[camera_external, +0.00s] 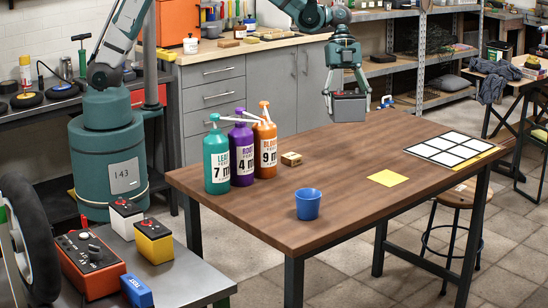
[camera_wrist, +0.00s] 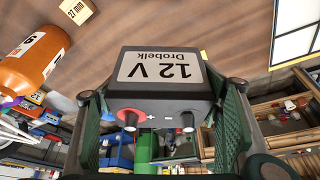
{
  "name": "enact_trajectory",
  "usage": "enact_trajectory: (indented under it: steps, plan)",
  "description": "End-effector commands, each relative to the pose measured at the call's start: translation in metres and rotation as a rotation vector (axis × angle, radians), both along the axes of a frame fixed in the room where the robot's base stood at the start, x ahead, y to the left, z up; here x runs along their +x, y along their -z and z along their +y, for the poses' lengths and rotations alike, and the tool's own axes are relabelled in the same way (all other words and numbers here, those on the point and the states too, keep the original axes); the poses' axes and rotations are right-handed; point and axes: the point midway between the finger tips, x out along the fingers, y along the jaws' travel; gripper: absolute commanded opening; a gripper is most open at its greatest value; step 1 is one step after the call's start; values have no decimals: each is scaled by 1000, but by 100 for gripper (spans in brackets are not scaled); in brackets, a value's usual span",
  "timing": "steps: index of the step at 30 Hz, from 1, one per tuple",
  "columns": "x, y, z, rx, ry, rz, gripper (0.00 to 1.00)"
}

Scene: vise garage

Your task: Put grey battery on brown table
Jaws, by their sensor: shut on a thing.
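The grey battery (camera_external: 348,107) is held in my gripper (camera_external: 346,92), above the far edge of the brown table (camera_external: 330,165). In the wrist view the battery (camera_wrist: 163,82) shows its "12 V Drobelk" label, a red terminal and a dark terminal. The green fingers of my gripper (camera_wrist: 165,125) are shut on its two sides. In the external view the battery hangs upright; a gap to the table top cannot be judged exactly. The brown table also shows in the wrist view (camera_wrist: 185,25).
Teal, purple and orange pump bottles (camera_external: 241,150) stand on the table's left. A small wooden block (camera_external: 291,159), a blue cup (camera_external: 308,204), a yellow sheet (camera_external: 387,178) and a white-squared panel (camera_external: 456,148) lie on it. The table's middle is clear. White and yellow batteries (camera_external: 153,241) stand on the front-left bench.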

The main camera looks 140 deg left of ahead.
Motion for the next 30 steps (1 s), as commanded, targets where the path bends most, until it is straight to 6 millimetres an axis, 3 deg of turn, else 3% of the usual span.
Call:
enact_trajectory:
  steps: [6,15,30]
  plan:
    - [-34,-1,40,0,-70,-1,32]
    - [-63,-1,69,-1,-126,-1,32]
    - [-67,43,74,-1,-134,-1,32]
